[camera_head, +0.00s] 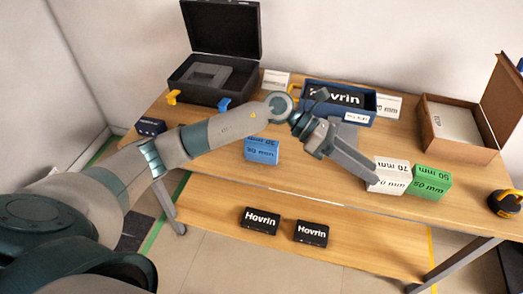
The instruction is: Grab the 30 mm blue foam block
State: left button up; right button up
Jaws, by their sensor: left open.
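The blue foam block (262,149) stands on the wooden table left of centre, with a printed millimetre label that looks like 30 mm. My left arm reaches across the table behind this block, and nothing holds the block. My left gripper (366,172) is open, well to the right of the blue block. Its fingers point down and right, towards the white 70 mm block (390,178); whether they touch it is hard to tell. My right gripper is out of view.
A green 50 mm block (431,183) stands beside the white block. An open black case (205,80), a blue Hovrin bin (316,110) and an open brown box (453,146) line the back. Two black Hovrin boxes (261,221) (311,233) lie on the lower shelf.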

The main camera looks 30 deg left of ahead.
pick_arm(q)
jog(key=w+a+f+m+y, duration=0.1)
jog(key=w+a+f+y, duration=0.1)
jog(key=a+y, duration=0.35)
jog(key=w+a+f+m+y, duration=0.2)
jog(key=a, duration=0.6)
notch_tip(320, 180, up, 3)
jog(key=y, duration=0.7)
send_over(261, 140)
jog(key=shift+r+h, duration=0.15)
jog(key=shift+h, duration=0.1)
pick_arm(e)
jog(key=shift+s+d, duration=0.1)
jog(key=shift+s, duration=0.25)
pick_arm(q)
notch_tip(261, 140, down, 7)
jog(key=p, duration=0.3)
jog(key=shift+s+r, duration=0.1)
jog(key=shift+r, duration=0.1)
notch_tip(261, 140, down, 5)
jog(key=shift+p, duration=0.75)
jog(key=shift+f, duration=0.35)
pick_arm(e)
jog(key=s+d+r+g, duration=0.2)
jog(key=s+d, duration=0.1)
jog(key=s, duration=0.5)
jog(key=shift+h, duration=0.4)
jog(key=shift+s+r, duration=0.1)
